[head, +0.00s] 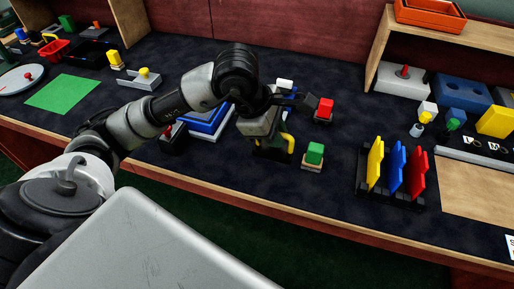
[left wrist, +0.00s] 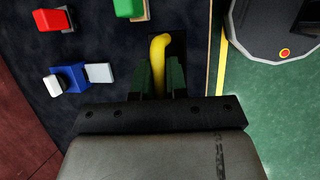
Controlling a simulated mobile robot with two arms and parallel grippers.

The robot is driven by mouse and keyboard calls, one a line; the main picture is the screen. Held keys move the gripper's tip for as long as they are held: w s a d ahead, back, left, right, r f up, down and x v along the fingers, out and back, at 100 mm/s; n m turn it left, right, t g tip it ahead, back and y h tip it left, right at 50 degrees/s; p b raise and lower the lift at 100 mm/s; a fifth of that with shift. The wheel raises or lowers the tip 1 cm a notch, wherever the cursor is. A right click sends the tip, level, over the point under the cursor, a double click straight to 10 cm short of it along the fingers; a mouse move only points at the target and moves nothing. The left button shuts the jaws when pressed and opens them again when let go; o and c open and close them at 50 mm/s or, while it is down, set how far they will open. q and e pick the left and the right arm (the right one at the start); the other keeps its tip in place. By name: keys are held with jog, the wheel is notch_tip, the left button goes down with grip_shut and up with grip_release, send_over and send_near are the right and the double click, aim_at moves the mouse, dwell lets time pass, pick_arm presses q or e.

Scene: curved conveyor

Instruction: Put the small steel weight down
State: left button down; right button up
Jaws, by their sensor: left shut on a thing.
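My left gripper (head: 273,143) is over the middle of the dark table, near its front edge. In the left wrist view its dark green fingers (left wrist: 160,82) are shut on a yellow curved piece (left wrist: 159,45), which also shows in the head view (head: 289,143). A dark, flat part shows beside and beneath that piece, and I cannot tell whether it is its base. No small steel weight shows clearly in the jaws. A small grey cylinder (head: 416,130) stands at the right, below a yellow knob. My right gripper is out of view.
A green block (head: 315,152) and a red block (head: 325,106) stand close right of the gripper. A blue tray (head: 209,122) is to its left. A rack with yellow, blue and red plates (head: 397,168) stands farther right. Bare table lies between green block and rack.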

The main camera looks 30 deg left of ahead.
pick_arm(q)
jog(key=shift+w+a+f, duration=0.65)
jog(key=shift+a+f, duration=0.95)
jog(key=shift+f, duration=0.05)
jog(key=shift+w+a+f, duration=0.6)
jog(key=shift+a+f, duration=1)
jog(key=shift+w+a+f, duration=0.65)
jog(key=shift+a+f, duration=0.95)
jog(key=shift+f, duration=0.05)
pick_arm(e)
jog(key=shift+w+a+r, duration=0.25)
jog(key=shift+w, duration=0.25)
pick_arm(q)
jog(key=shift+f, duration=0.1)
jog(key=shift+b, duration=0.3)
jog(key=c, duration=1.4)
grip_release()
jog(key=shift+o, duration=1.3)
jog(key=shift+s, duration=0.1)
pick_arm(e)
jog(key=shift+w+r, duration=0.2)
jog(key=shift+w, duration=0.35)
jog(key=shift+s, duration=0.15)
